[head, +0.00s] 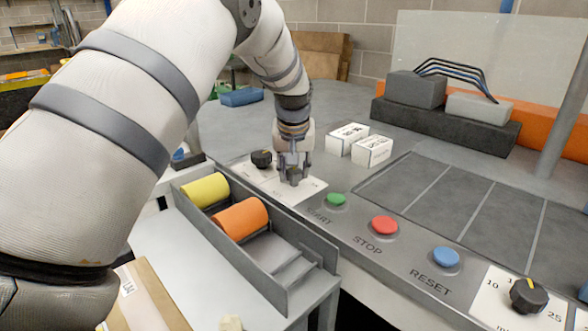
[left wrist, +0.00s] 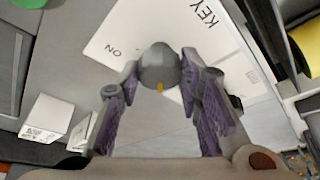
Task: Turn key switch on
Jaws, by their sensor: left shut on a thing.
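The key switch is a rounded grey knob (left wrist: 158,66) with a small yellow mark, on a white plate (left wrist: 130,38) printed KEY and ON. In the left wrist view the yellow mark is at the knob's lower edge and ON is printed to the knob's left. My left gripper (left wrist: 159,72) is shut on the knob, one finger on each side. In the head view my left gripper (head: 294,178) points down at the plate (head: 302,190), and its fingers partly hide the knob. My right gripper is in neither view.
A black dial (head: 261,158) stands just left of my left gripper. Green START (head: 336,199), red STOP (head: 384,225) and blue RESET (head: 445,257) buttons line the console to the right. White boxes (head: 372,151) stand behind. A grey tray (head: 300,285) holds yellow and orange cylinders in front.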

